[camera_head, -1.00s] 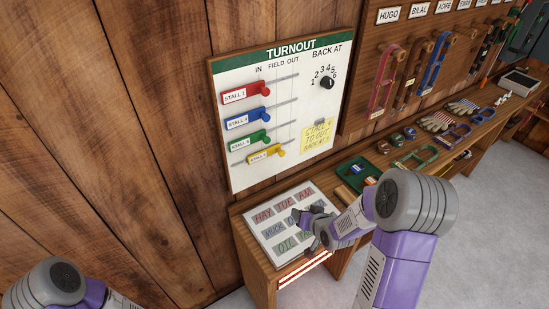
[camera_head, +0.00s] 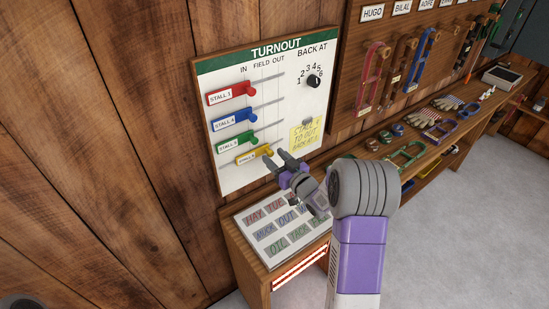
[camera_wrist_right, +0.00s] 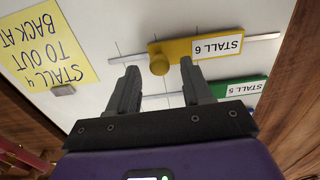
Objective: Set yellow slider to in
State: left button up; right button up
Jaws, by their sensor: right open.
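The yellow slider (camera_head: 246,157) is the lowest on the white TURNOUT board (camera_head: 292,99). Its knob sits right of the other sliders' knobs, about at the FIELD line. In the right wrist view the yellow slider (camera_wrist_right: 200,48) reads STALL 6 upside down, with its round knob at its left end. My right gripper (camera_head: 278,158) is open and empty, just right of and below the knob. In the wrist view the open fingers (camera_wrist_right: 160,78) straddle the knob's line; contact cannot be told. My left gripper is out of view.
Red (camera_head: 231,94), blue (camera_head: 233,120) and green (camera_head: 235,142) sliders lie above, knobs further left. A dial (camera_head: 313,81) and yellow note (camera_head: 307,133) are on the board's right. A labelled panel (camera_head: 283,226) lies below on the bench. Tack hangs and lies to the right.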

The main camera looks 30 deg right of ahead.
aim_at(250, 156)
jog(key=shift+w, duration=0.35)
grip_shut()
jog(key=a+b, duration=0.1)
jog(key=a, duration=0.2)
jog(key=a+b, duration=0.2)
jog(key=shift+s+a, duration=0.2)
jog(key=shift+a, duration=0.3)
